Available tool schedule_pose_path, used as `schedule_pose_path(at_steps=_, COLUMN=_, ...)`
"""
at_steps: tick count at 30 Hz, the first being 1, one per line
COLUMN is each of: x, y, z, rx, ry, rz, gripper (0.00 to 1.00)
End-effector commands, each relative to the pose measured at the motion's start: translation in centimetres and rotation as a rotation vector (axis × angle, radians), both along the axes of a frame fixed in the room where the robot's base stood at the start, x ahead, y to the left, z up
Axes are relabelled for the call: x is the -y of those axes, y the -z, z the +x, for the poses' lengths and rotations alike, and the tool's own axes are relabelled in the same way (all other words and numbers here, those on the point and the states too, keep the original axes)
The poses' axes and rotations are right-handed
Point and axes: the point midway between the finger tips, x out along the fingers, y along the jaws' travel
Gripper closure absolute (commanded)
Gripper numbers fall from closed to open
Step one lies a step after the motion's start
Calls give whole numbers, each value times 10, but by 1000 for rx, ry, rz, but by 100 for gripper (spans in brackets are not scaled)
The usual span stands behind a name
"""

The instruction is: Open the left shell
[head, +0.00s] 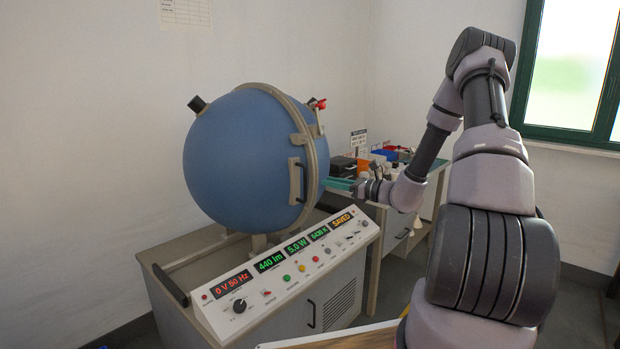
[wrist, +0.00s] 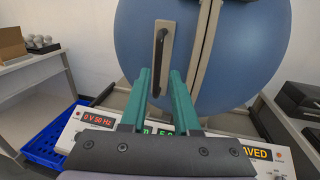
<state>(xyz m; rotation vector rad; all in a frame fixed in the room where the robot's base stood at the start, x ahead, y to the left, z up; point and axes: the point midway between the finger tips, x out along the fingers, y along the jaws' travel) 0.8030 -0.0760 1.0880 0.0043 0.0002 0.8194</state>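A large blue sphere (head: 235,160) stands on a bench, with a beige rim band (head: 312,150) around its seam. The two halves look closed together. The left shell (wrist: 135,30) carries a dark upright handle (wrist: 159,48) on a beige plate; the handle also shows in the head view (head: 297,180). A red latch-like part (head: 319,104) sits at the top of the rim. My gripper (head: 371,186) is in front of the sphere. In the wrist view its green fingers (wrist: 160,75) are open and empty, with the handle beyond and between their tips, seemingly apart from it.
A sloped control panel (head: 290,272) with lit displays lies below the sphere. A side table (head: 428,180) with small items stands behind my arm. A blue crate (wrist: 50,135) and a table with bulbs (wrist: 30,75) are at left in the wrist view.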

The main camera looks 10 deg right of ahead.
Motion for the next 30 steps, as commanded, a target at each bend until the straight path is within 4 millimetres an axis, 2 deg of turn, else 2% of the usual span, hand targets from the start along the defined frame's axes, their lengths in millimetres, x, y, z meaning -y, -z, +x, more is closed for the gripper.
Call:
schedule_pose_path(at_steps=9, x=-44, y=-1, z=38, rx=2, ry=-8, rz=-1, gripper=70)
schedule_pose_path(at_steps=15, x=-66, y=0, z=58, rx=0, ry=-6, rz=-1, gripper=70)
schedule_pose_path(at_steps=21, x=-75, y=-1, z=67, rx=0, ry=-5, rz=-1, gripper=70)
schedule_pose_path(at_steps=29, x=-75, y=-1, z=67, rx=1, ry=-5, rz=-2, gripper=70)
schedule_pose_path(at_steps=30, x=-75, y=-1, z=67, rx=1, ry=-5, rz=-2, gripper=86)
